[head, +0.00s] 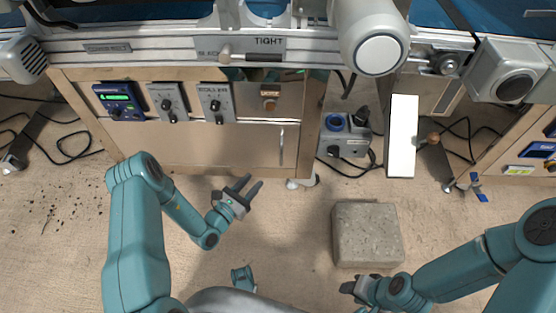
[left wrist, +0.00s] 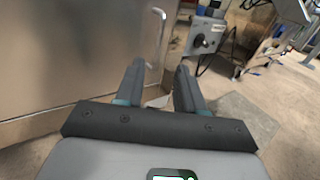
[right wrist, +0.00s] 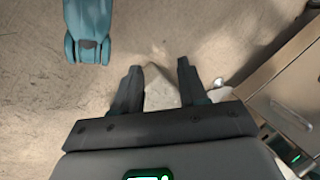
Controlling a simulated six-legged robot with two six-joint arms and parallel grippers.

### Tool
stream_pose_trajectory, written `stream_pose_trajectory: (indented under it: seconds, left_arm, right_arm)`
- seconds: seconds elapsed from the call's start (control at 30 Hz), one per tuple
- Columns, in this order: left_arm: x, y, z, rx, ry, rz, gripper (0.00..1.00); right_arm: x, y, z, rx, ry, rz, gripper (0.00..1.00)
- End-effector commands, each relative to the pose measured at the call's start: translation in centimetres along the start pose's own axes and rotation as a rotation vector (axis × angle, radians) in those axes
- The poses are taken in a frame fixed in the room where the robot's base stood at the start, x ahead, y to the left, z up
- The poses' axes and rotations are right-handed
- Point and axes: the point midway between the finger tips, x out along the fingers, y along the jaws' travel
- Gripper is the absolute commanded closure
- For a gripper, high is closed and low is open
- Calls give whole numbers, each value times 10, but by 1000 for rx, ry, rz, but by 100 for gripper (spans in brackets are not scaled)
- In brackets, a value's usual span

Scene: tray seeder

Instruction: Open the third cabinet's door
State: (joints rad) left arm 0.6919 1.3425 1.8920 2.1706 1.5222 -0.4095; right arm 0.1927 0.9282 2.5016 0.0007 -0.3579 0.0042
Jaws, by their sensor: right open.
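A cabinet under the machine has a plain closed door (head: 200,145) with a thin upright handle (head: 282,147) near its right edge. I cannot tell from the frames whether this is the third cabinet. My left gripper (head: 246,187) is open and empty, in front of the door, lower and to the left of the handle in the head view. In the left wrist view the handle (left wrist: 160,35) stands beyond the fingertips (left wrist: 160,75), apart from them. My right gripper (head: 348,288) is near the block on the floor. The right wrist view shows its fingers (right wrist: 157,75) apart and empty.
A concrete block (head: 367,236) lies on the floor right of the door. A grey control box (head: 346,137) with cables stands beside the cabinet. A white panel (head: 403,137) is further right, and another cabinet (head: 525,135) stands at the right edge. Floor in front of the door is mostly clear.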

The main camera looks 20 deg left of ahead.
Motion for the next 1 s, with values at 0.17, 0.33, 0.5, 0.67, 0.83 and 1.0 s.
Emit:
stream_pose_trajectory:
  seconds: [0.17, 0.33, 0.5, 0.67, 0.83, 1.0]
  left_arm:
    - [42, -1, -3, 3, -4, -5, 62]
    - [83, -2, -3, 2, -4, -5, 62]
    - [117, -3, -2, 0, -2, -7, 62]
    - [136, -3, -1, -1, -1, -7, 62]
    - [142, -4, 0, -3, 1, -8, 62]
    - [142, -3, 1, -3, 1, -7, 62]
  right_arm:
    - [14, 7, -3, 9, 8, 1, 57]
    - [27, 13, -8, 14, 20, 2, 57]
    - [38, 17, -17, 9, 51, 1, 57]
    - [44, 19, -23, 4, 70, 0, 57]
    - [45, 20, -24, 2, 76, 0, 57]
    - [44, 19, -24, 2, 77, 0, 57]
